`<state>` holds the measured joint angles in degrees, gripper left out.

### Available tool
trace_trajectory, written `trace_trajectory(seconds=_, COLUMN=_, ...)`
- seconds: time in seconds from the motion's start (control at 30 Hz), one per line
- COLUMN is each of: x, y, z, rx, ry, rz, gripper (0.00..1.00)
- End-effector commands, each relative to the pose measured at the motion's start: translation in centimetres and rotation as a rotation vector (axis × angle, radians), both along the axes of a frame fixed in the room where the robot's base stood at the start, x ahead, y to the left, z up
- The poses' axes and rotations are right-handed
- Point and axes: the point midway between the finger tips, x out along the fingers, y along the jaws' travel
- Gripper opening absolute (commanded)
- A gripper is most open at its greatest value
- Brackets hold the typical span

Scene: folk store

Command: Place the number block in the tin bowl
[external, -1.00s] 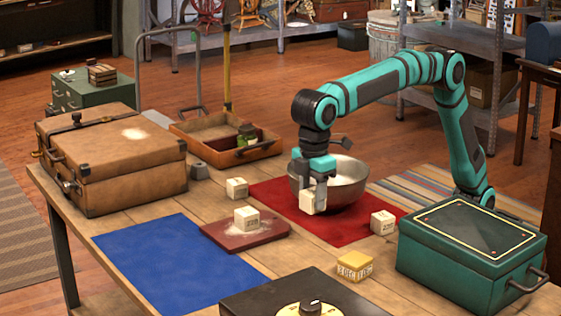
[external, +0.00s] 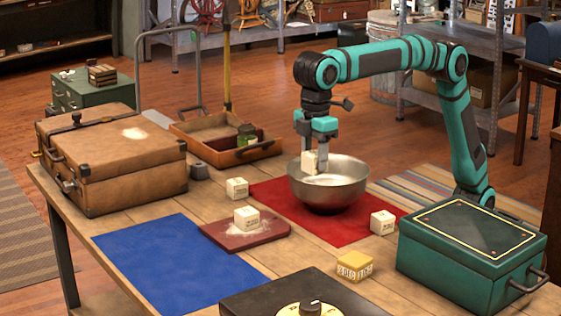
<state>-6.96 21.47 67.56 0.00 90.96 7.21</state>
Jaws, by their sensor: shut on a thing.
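The tin bowl (external: 330,190) is a round grey metal bowl standing on a red cloth (external: 292,222). My gripper (external: 315,158) points down over the bowl's left part, shut on a pale cream block (external: 309,163). The block hangs at about the height of the bowl's rim, in front of the pale inside. I cannot tell how far it is below the rim, and no number is readable on it. Similar pale blocks stand on the wooden table (external: 237,188), on a dark red board (external: 246,217) and at the right of the red cloth (external: 383,222).
A green metal box (external: 472,245) stands at the right and a brown suitcase (external: 115,160) at the left. A wooden tray (external: 215,150) lies at the back. The blue cloth (external: 180,262) is bare.

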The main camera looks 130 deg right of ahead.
Motion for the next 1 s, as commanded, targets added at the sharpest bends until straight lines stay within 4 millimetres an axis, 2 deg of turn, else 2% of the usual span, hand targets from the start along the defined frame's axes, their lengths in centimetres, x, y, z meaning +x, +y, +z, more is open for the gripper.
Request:
trace_trajectory(seconds=0.27, x=-4.2, y=-3.8, z=0.6, rx=0.0, ry=-0.001, rz=-0.001, gripper=0.2)
trace_trajectory(seconds=0.5, x=-10.1, y=-8.3, z=0.5, rx=0.0, ry=0.0, rz=0.0, gripper=0.2)
trace_trajectory(seconds=0.8, x=-16.7, y=-12.1, z=-0.3, rx=0.0, ry=0.0, rz=0.002, gripper=0.2)
trace_trajectory(seconds=0.9, x=-18.2, y=-12.8, z=-0.6, rx=0.0, ry=-0.001, rz=0.004, gripper=0.2)
trace_trajectory(seconds=1.0, x=-18.1, y=-12.8, z=-2.8, rx=0.0, ry=0.004, rz=0.006, gripper=0.2)
